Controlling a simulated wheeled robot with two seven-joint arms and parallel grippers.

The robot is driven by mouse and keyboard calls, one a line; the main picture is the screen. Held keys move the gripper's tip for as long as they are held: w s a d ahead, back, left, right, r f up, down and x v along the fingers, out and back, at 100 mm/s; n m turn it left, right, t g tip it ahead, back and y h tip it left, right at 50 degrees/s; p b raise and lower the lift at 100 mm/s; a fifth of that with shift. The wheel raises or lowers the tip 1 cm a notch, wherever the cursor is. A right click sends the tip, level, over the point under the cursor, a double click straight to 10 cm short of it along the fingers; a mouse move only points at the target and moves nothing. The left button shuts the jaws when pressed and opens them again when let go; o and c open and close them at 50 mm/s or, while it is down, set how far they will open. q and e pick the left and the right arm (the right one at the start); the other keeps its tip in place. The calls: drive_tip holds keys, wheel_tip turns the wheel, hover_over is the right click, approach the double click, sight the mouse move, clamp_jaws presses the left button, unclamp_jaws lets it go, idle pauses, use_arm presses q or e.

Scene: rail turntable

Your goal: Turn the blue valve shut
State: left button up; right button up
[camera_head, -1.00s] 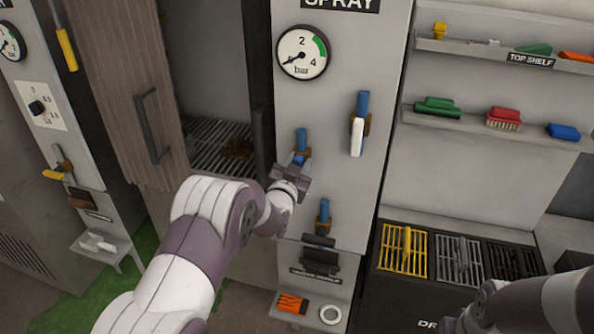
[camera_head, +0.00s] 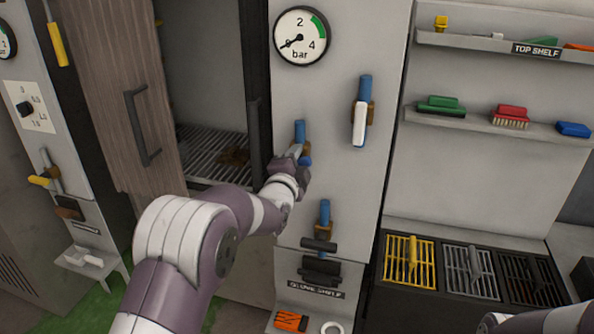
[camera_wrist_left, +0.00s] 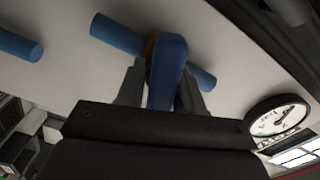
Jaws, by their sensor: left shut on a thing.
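The blue valve has a blue lever (camera_wrist_left: 168,62) on a blue vertical pipe (camera_head: 300,131) on the grey spray panel. My left gripper (camera_head: 301,156) is at this valve, shut on the blue lever. In the left wrist view the lever lies between the two fingers and crosses the pipe (camera_wrist_left: 118,36) at an angle. In the head view the gripper hides most of the lever, so its exact turn is hard to tell. My right arm shows only at the bottom right edge, with its gripper out of view.
A white-levered valve (camera_head: 360,122) is to the right on the same panel, and another pipe valve (camera_head: 323,218) is below. A gauge (camera_head: 301,36) is above, its needle near 0. A wooden door (camera_head: 128,90) stands at the left. Shelves with brushes (camera_head: 511,116) are at the right.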

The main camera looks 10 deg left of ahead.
use_arm(q)
drive_tip(key=shift+f+m+b, duration=0.15)
drive_tip(key=shift+m+b, duration=0.65)
drive_tip(key=shift+m, duration=0.15)
drive_tip(key=shift+f+m+b, duration=0.1)
drive_tip(key=shift+m+b, duration=0.65)
drive_tip(key=shift+m, duration=0.2)
drive_tip(key=shift+d, duration=0.1)
drive_tip(key=o, duration=0.8)
drive_tip(key=shift+d, duration=0.1)
drive_tip(key=shift+s, duration=0.3)
drive_tip(key=s+b, duration=0.1)
drive_tip(key=s, duration=1.1)
drive_tip(key=shift+a, duration=0.25)
